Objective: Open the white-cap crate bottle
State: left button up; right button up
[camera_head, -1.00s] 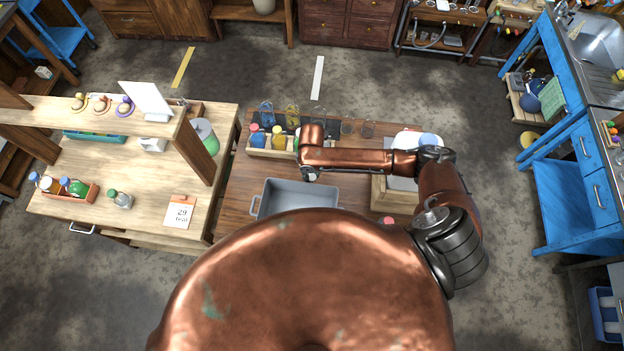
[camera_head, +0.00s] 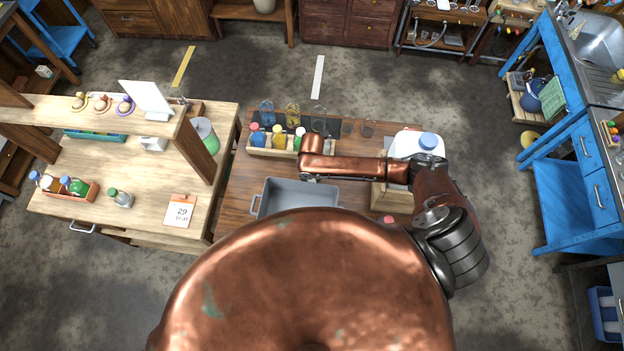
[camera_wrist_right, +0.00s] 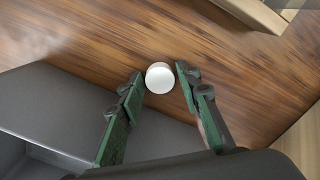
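The bottle crate (camera_head: 262,153) stands at the back of the brown table. In it are a blue bottle with a red cap (camera_head: 254,127), a yellow bottle with a yellow cap (camera_head: 278,129), and a third bottle with a pale top (camera_head: 300,131), partly beside my arm. Whether that top is a cap or an open mouth is too small to tell. My right gripper (camera_head: 311,178) is over the table by the grey tray. My left gripper is not in view.
The grey tray (camera_head: 262,204) is close beside my right gripper; it also shows in the wrist view (camera_wrist_right: 60,100). Several glass vessels (camera_head: 319,125) stand behind. A white jug with a blue cap (camera_head: 428,141) is at the right. Bare wood (camera_head: 345,190) lies right of the gripper.

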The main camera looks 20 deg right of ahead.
jog(key=shift+o, duration=0.9)
jog(key=shift+r, duration=0.1)
notch_tip(320, 180, up, 12)
